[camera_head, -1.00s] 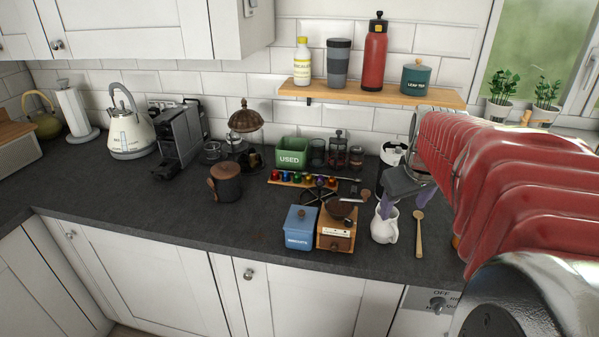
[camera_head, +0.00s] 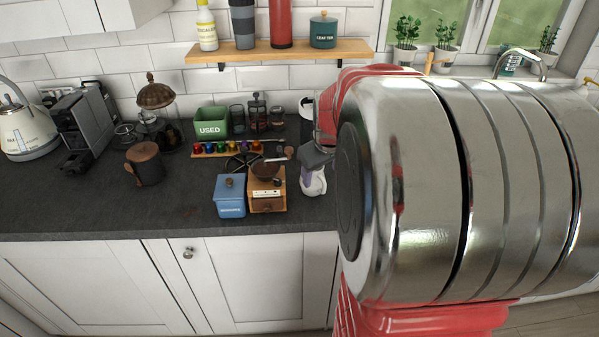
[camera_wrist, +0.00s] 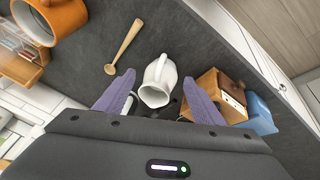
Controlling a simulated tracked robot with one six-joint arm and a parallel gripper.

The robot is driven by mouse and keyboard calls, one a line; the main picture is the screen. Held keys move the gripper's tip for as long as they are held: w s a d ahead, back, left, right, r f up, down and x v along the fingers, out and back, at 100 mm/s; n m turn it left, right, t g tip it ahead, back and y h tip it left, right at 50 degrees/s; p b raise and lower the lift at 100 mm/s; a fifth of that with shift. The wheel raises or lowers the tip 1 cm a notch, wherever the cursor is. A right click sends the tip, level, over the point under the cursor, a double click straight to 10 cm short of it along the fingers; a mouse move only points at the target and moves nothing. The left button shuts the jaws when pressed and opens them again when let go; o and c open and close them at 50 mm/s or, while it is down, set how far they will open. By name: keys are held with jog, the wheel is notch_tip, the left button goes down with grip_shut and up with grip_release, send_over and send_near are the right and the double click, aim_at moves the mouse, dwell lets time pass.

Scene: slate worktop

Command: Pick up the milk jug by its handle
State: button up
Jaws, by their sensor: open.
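The white milk jug (camera_wrist: 157,88) stands on the slate worktop, between my gripper's fingers in the wrist view but ahead of the fingertips. Its handle (camera_wrist: 161,63) points away from the palm side, toward the top of that picture. My gripper (camera_wrist: 159,90) is open, with one purple finger on each side of the jug and nothing held. In the head view, the jug (camera_head: 313,183) is right of the wooden grinder, and a purple finger overlaps it. My arm hides much of the gripper there. Whether a finger touches the jug cannot be told.
A wooden grinder (camera_head: 268,201) and blue canister (camera_head: 230,204) stand close left of the jug. A capsule rack (camera_head: 228,151) is behind. The worktop's front edge is near.

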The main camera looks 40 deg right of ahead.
aim_at(318, 182)
jog(key=shift+w+x, duration=0.2)
jog(key=shift+x, duration=2.4)
jog(key=shift+a, duration=0.1)
jog(key=shift+c, duration=0.5)
grip_shut()
